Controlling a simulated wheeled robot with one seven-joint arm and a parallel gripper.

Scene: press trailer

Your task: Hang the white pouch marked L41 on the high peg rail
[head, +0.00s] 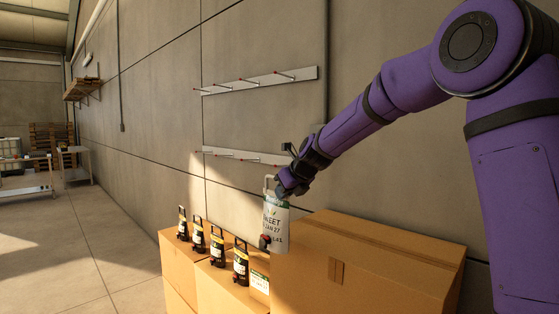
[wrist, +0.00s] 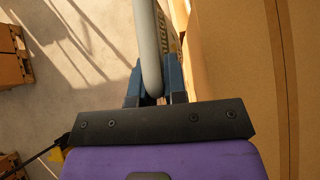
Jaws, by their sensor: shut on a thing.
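The pouch's printed side shows only as a sliver beyond. The high peg rail (head: 258,82) is a pale bar with thin red-tipped pegs on the wall, above and left of my gripper. Its pegs look bare.
A lower peg rail (head: 245,156) is on the same wall, its right end near my arm. Several black pouches (head: 217,246) and a white-labelled one (head: 260,284) stand on or by cardboard boxes (head: 174,262). A large box (head: 370,262) stands below my arm. Open floor lies left.

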